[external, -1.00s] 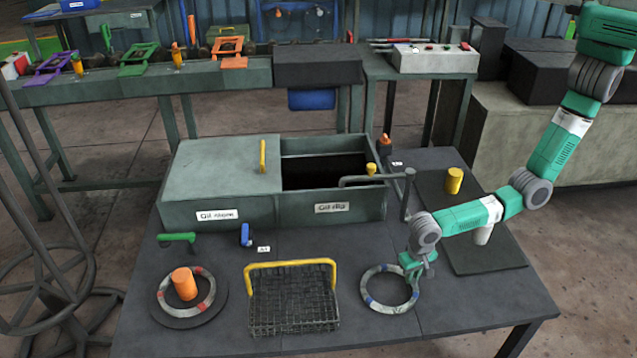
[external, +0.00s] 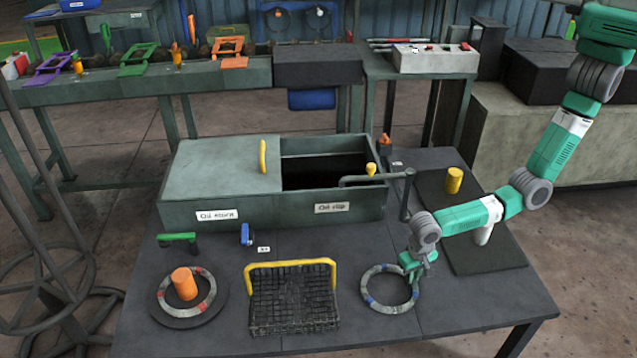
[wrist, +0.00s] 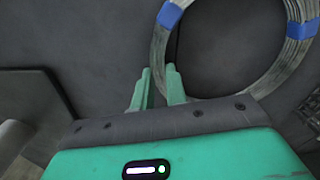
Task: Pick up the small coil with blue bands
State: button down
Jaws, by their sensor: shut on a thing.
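The small coil with blue bands (external: 369,277) is a grey wire ring at the front right of the dark table. It looks flat, and I cannot tell whether it touches the tabletop. My gripper (external: 417,277) is at the coil's right side, pointing down, shut on its rim. In the wrist view, the coil (wrist: 158,48) runs down to the green fingers of my gripper (wrist: 159,82), with two blue bands showing. The fingers partly hide the held stretch of rim.
A black wire basket (external: 293,303) with a yellow handle stands left of the coil. Further left, a red-banded coil (external: 205,303) lies around an orange post on a round plate. A grey oil tank (external: 232,212) stands behind, with a pipe arm (external: 404,195) at its right.

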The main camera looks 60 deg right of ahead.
jog(key=r+p, duration=0.1)
jog(key=r, duration=0.1)
jog(key=r+p, duration=0.2)
jog(key=shift+s+d, duration=0.15)
jog(key=shift+d, duration=0.05)
jog(key=s+d+p, duration=0.2)
jog(key=s+d, duration=0.1)
jog(key=s+d+p, duration=0.2)
jog(key=s+d, duration=0.2)
jog(key=s+d+r+p, duration=0.1)
jog(key=s+d+p, duration=0.2)
jog(key=s, duration=0.1)
jog(key=shift+s+d, duration=0.15)
jog(key=shift+d, duration=0.15)
notch_tip(320, 180, up, 11)
jog(key=p, duration=1.2)
